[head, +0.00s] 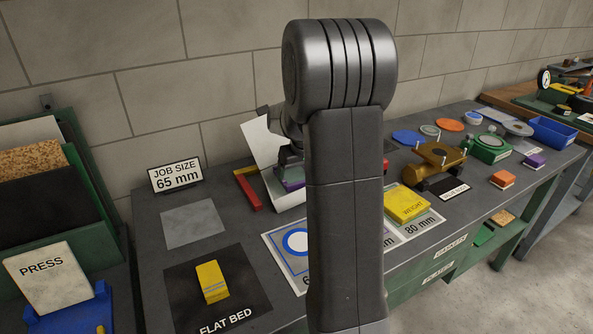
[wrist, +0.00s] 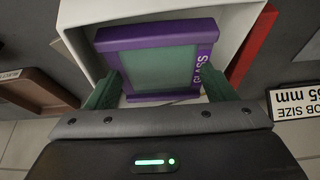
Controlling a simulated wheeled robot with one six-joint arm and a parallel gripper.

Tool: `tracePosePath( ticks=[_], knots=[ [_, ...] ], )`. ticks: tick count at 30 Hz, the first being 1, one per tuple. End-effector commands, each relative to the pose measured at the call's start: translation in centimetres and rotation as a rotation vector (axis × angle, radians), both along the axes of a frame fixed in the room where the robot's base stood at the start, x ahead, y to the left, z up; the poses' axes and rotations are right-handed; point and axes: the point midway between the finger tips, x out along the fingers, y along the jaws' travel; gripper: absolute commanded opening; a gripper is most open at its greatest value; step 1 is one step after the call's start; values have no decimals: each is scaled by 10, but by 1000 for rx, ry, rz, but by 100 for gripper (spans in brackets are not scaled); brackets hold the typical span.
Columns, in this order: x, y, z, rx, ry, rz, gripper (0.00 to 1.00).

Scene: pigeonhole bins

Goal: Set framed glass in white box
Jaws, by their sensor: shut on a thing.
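The framed glass, a purple frame around a greenish pane with the word GLASS on its edge, shows in the wrist view (wrist: 160,38). My gripper (wrist: 160,90) is shut on it, one green finger at each side. The frame is at the mouth of the white box (wrist: 82,14), with white walls around it; I cannot tell whether it touches the floor of the box. In the head view the white box (head: 259,146) stands on the bench, partly hidden by my arm, and a bit of the purple frame (head: 293,184) shows below my gripper.
A red bar (head: 248,190) lies against the left side of the white box. A JOB SIZE 65 mm sign (head: 177,176) stands further left. A yellow block (head: 211,281) sits on the FLAT BED mat (head: 180,302). A yellow WEIGHT block (head: 407,204) and several other items lie right of my arm.

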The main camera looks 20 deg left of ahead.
Motion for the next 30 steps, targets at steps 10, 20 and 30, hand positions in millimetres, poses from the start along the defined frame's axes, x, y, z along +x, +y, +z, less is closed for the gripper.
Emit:
tracePosePath(
  ticks=[10,20,30],
  knots=[
    [0,0,-1,0,0,0,51],
    [0,0,-13,1,-1,0,51],
    [0,0,-6,1,-1,0,51]
  ],
)
